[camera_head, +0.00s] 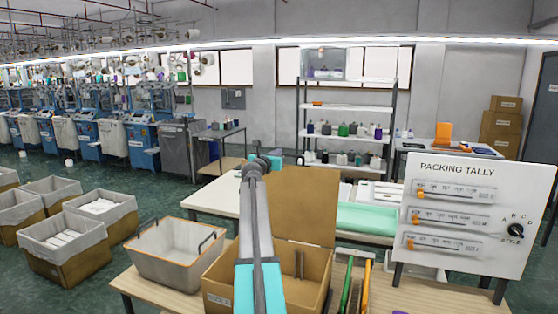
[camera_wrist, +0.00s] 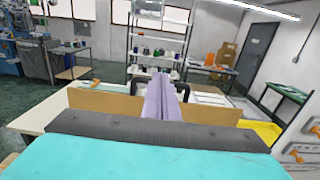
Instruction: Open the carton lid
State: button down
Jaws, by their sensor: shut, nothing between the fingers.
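The brown carton (camera_head: 221,284) stands on the wooden table at the bottom of the head view, partly hidden behind my arm. Its lid (camera_head: 305,205) stands up steeply at the far side, and part of the inside shows to the right of my arm. In the wrist view the lid (camera_wrist: 100,103) is a wide brown panel beyond my gripper (camera_wrist: 168,86). The lilac fingers are shut together and empty, overlapping the lid in the picture. I cannot tell whether they touch it. My arm hides the lid's left part in the head view.
A grey bin with handles (camera_head: 175,258) stands left of the carton. Green and orange bars (camera_head: 364,285) lie close on its right, before the packing tally board (camera_head: 470,215). A pale table with teal cloth (camera_head: 365,219) lies behind. Lined bins (camera_head: 62,247) stand at left.

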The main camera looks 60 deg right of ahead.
jog(key=a+r, duration=0.1)
jog(key=a, duration=0.1)
jog(key=a+r, duration=0.1)
jog(key=shift+s+a+r+b, duration=0.1)
jog(key=shift+s+r+b, duration=0.15)
jog(key=shift+r+b, duration=0.1)
dwell(0.3)
